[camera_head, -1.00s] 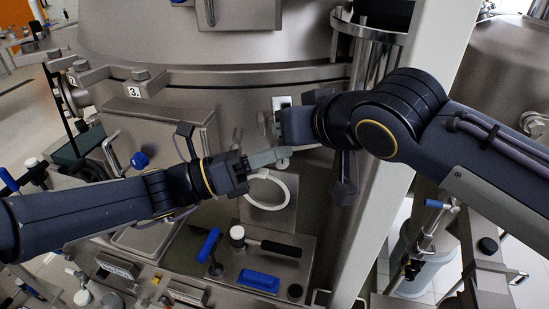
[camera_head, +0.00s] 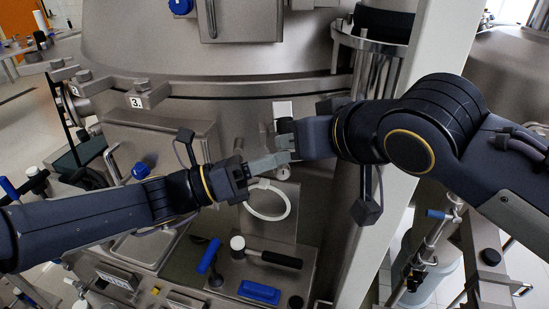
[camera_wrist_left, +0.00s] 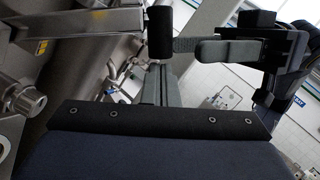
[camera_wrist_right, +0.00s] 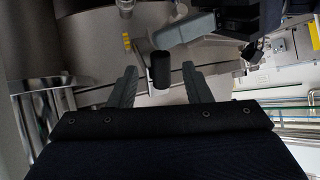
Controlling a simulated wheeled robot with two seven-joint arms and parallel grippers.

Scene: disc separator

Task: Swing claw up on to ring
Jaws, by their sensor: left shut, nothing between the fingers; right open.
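A black cylindrical grip (camera_wrist_right: 161,70) on a metal bar, which looks like part of the claw, shows between my right gripper's fingers (camera_wrist_right: 162,88) in the right wrist view. The fingers stand apart and do not visibly touch it. The grip also shows in the left wrist view (camera_wrist_left: 160,34). My left gripper (camera_wrist_left: 157,82) is shut and empty, with its tips close to the grip. In the head view both grippers meet near the vessel wall, hiding the claw. A white ring (camera_head: 267,217) hangs below them. I cannot tell whether it is the task's ring.
The large steel vessel's rim (camera_head: 230,88) runs behind my grippers. Below are a steel box with a black-handled hammer (camera_head: 270,258), a blue handle (camera_head: 209,256) and a blue block (camera_head: 259,291). A pale post (camera_head: 413,140) stands close behind my right arm.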

